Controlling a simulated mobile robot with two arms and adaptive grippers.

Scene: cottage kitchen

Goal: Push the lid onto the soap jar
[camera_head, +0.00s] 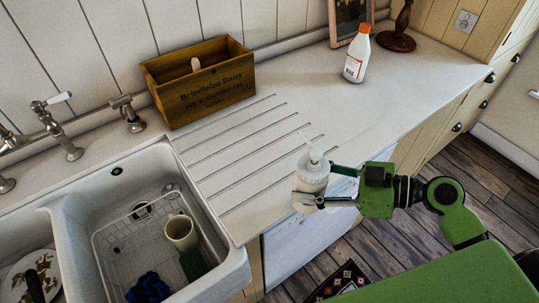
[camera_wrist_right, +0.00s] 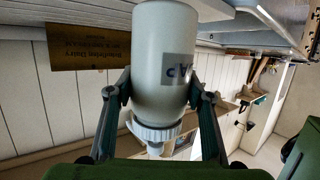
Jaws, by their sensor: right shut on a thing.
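The soap jar (camera_head: 310,184) is a pale, rounded jar held above the front edge of the draining counter. Its white pump lid (camera_head: 312,158) sits at its top, with the nozzle pointing up and left. My right gripper (camera_head: 326,187) is shut around the jar's body from the right. In the right wrist view, the fingers (camera_wrist_right: 160,95) flank the jar (camera_wrist_right: 165,50), which appears upside down with part of a dark-lettered label. The ribbed lid collar (camera_wrist_right: 154,132) is at the jar's mouth; I cannot tell whether it is fully seated. My left gripper is out of view.
A wooden crate (camera_head: 203,88) stands at the back of the counter. A white bottle with an orange cap (camera_head: 357,54) stands at the back right. The double sink (camera_head: 222,262) at left holds a wire rack, a cup and a plate. The grooved counter between is clear.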

